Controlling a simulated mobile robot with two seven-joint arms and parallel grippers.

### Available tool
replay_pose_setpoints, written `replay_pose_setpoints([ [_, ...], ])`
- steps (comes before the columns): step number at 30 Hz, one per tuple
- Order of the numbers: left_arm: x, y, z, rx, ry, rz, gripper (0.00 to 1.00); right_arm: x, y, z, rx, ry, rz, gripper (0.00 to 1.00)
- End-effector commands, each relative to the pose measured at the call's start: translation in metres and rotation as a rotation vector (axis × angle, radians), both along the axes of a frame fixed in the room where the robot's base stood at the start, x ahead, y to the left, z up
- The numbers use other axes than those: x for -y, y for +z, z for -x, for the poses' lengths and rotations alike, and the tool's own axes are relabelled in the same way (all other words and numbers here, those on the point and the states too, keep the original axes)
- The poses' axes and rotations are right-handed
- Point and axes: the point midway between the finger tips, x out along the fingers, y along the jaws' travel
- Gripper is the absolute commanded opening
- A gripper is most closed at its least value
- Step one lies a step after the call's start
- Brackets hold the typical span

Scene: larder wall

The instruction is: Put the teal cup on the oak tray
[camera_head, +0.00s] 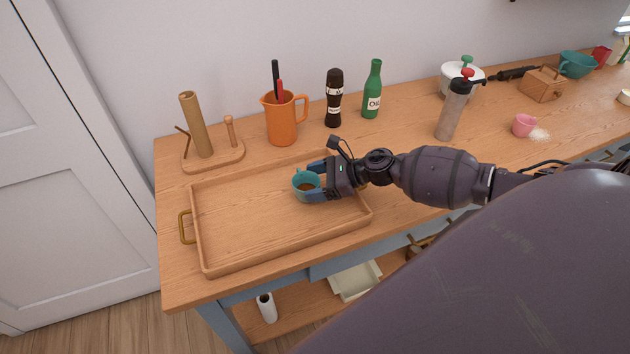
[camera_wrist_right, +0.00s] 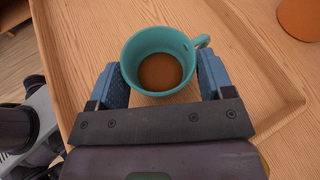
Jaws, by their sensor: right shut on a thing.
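The teal cup (camera_head: 306,184) is upright over the right part of the oak tray (camera_head: 240,258), with brown contents inside. My right gripper (camera_head: 315,182) is shut on the cup, one blue finger on each side. In the right wrist view the cup (camera_wrist_right: 158,60) sits between the two fingers (camera_wrist_right: 160,85), its handle pointing to the upper right. The cup is at or just above the tray floor; I cannot tell whether it touches. The oak tray (camera_wrist_right: 262,90) lies beneath it in that view. My left gripper does not show.
An orange jug (camera_head: 283,120) with utensils stands behind the tray, beside a dark bottle (camera_head: 334,100) and a green bottle (camera_head: 373,92). A wooden roll holder (camera_head: 200,130) stands behind its left end. The tray's left part is clear. A pink cup (camera_head: 523,125) stands farther right.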

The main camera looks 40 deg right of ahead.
Motion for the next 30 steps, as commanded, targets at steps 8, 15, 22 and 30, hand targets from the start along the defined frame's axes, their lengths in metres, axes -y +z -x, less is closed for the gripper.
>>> replay_pose_setpoints([
  [8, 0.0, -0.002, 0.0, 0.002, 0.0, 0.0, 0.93, 0.0, -0.003, 0.0, 0.0, 0.0, 0.0, 0.85],
  [15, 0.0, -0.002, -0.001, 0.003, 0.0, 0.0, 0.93, 0.0, -0.003, 0.0, 0.0, -0.001, 0.0, 1.0],
  [22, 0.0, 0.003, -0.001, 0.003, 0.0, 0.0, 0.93, 0.0, 0.001, 0.0, 0.0, 0.0, 0.0, 1.0],
  [30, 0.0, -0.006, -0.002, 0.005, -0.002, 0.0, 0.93, 0.03, 0.013, 0.026, -0.003, -0.002, 0.003, 1.0],
])
